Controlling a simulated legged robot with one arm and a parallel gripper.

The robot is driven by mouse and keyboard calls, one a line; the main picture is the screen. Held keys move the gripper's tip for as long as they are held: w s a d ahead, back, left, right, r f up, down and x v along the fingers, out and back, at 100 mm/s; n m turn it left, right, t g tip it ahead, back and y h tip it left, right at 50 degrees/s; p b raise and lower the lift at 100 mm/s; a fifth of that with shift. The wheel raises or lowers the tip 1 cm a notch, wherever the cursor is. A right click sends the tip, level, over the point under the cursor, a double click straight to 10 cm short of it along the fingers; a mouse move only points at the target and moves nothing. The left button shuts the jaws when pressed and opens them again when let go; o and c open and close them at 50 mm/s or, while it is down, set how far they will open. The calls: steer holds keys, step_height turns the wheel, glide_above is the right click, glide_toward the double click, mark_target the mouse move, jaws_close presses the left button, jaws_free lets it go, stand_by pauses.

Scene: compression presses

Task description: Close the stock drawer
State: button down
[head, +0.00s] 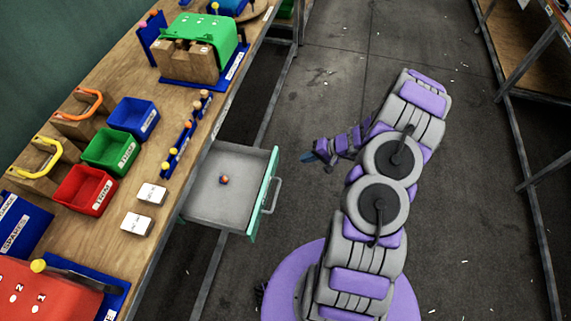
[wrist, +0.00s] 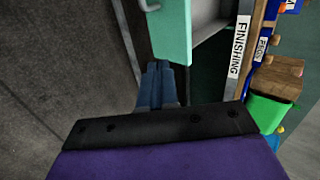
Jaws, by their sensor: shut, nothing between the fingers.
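The stock drawer (head: 222,200) stands pulled out from under the workbench in the head view. It has a grey tray, a green front (head: 263,194) and a grey bar handle (head: 274,195). One small ball-like orange and dark item (head: 224,180) lies inside it. My gripper (head: 308,157) is shut and empty, to the right of the drawer's far front corner and apart from it in the head view. In the wrist view, my gripper's blue fingers (wrist: 158,75) are together, just below the green drawer front (wrist: 172,30). Part of the handle (wrist: 149,6) shows at the top.
The wooden workbench (head: 100,75) holds blue (head: 133,117), green (head: 110,151) and red (head: 84,189) bins, white blocks and presses. Its metal legs stand near the drawer. Open floor (head: 340,50) lies between this bench and the rack on the right.

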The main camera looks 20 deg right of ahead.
steer(key=f, duration=0.2)
steer(key=b, duration=0.2)
glide_toward(276, 165)
steer(key=x, duration=0.5)
steer(key=shift+s+a+f, duration=0.2)
steer(key=shift+s+f, duration=0.05)
steer(key=shift+f, duration=0.25)
steer(key=shift+w, duration=0.15)
steer(key=shift+w+d, duration=0.15)
steer(key=shift+d, duration=0.05)
steer(key=shift+a, duration=0.1)
